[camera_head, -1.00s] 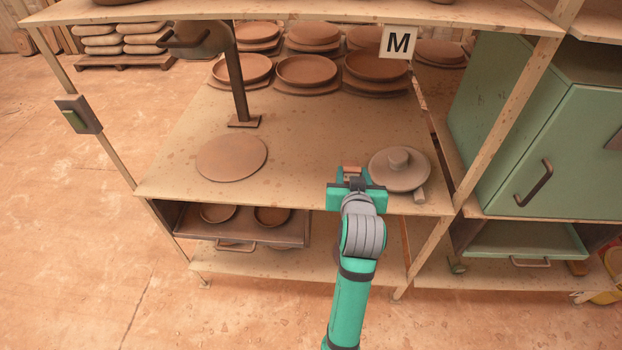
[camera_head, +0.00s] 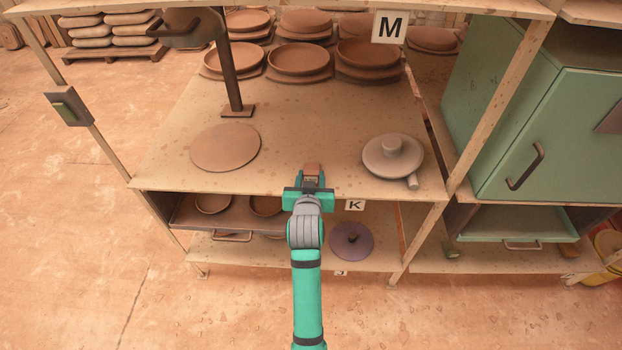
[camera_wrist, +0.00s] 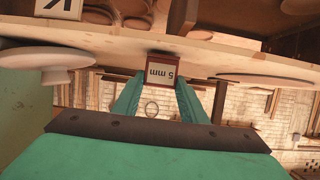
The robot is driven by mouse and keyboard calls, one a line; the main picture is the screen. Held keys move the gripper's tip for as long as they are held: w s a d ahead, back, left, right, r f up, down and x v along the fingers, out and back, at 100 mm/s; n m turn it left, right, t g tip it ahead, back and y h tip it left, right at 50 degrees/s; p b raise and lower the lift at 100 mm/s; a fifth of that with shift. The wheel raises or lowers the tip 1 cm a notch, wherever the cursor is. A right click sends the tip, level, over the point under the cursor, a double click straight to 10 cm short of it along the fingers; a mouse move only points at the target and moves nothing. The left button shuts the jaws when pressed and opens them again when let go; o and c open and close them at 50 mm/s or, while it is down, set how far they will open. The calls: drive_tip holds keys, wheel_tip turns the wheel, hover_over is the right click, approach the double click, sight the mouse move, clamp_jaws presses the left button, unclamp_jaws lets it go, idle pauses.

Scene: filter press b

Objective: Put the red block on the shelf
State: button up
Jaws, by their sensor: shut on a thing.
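My gripper (camera_head: 309,181) is shut on a small red-brown block (camera_head: 312,169). It holds the block at the front edge of the wide wooden shelf board (camera_head: 290,120), right of the flat clay disc. Whether the block touches the board is hard to tell. In the wrist view the block (camera_wrist: 163,66) sits between the two green fingers (camera_wrist: 160,92) and bears an upside-down "5 mm" label. Below that board is a lower shelf (camera_head: 300,252), partly hidden behind my arm.
A flat clay disc (camera_head: 225,148) and a grey knobbed disc (camera_head: 392,156) lie on the board. Several stacked plates (camera_head: 299,60) stand at the back near an M sign (camera_head: 389,27). A green cabinet (camera_head: 560,140) stands right.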

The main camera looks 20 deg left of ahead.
drive_tip(key=shift+f, duration=0.3)
drive_tip(key=o, duration=1.1)
drive_tip(key=shift+c, duration=0.2)
